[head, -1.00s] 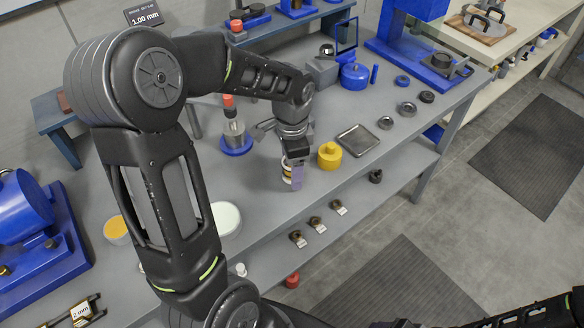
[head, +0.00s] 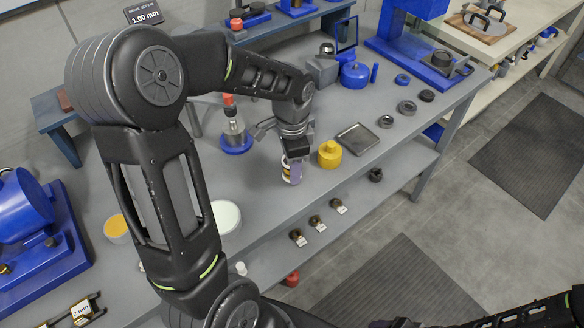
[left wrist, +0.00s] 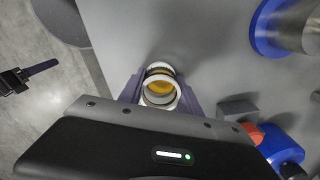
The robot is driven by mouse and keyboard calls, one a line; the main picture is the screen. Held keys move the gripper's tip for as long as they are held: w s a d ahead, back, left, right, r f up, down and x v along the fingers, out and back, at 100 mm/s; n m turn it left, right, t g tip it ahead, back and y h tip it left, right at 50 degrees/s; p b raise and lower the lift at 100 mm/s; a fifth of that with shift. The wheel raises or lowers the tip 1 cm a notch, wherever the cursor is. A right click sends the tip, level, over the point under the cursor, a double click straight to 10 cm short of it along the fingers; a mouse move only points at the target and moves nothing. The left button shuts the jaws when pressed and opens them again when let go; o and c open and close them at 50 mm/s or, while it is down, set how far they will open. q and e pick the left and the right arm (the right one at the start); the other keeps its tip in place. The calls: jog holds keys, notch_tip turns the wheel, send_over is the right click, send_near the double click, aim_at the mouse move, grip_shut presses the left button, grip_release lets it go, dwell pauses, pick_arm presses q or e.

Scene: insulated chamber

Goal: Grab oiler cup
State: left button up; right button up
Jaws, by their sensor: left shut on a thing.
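The oiler cup (left wrist: 160,88) is a small round cup with a white rim and amber inside. In the left wrist view it sits between the purple fingers of my left gripper (left wrist: 160,92). In the head view my left gripper (head: 293,172) points down at the front part of the grey bench and is shut on the cup, whose white and yellow side (head: 286,170) shows beside a finger. The fingers hide part of the cup. I cannot tell if its base touches the bench. My right gripper is not clearly visible; only part of my right arm shows at the lower right.
A yellow container (head: 330,155) stands close to the right of the left gripper. A metal tray (head: 358,138) lies beyond it. A blue-based cone tool (head: 236,138) stands behind to the left. A white disc (head: 226,217) and several small brass parts on the lower shelf are nearby.

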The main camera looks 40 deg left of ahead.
pick_arm(q)
grip_shut()
dwell(0.4)
notch_tip(320, 180, up, 10)
jog(key=shift+b, duration=0.3)
dwell(0.7)
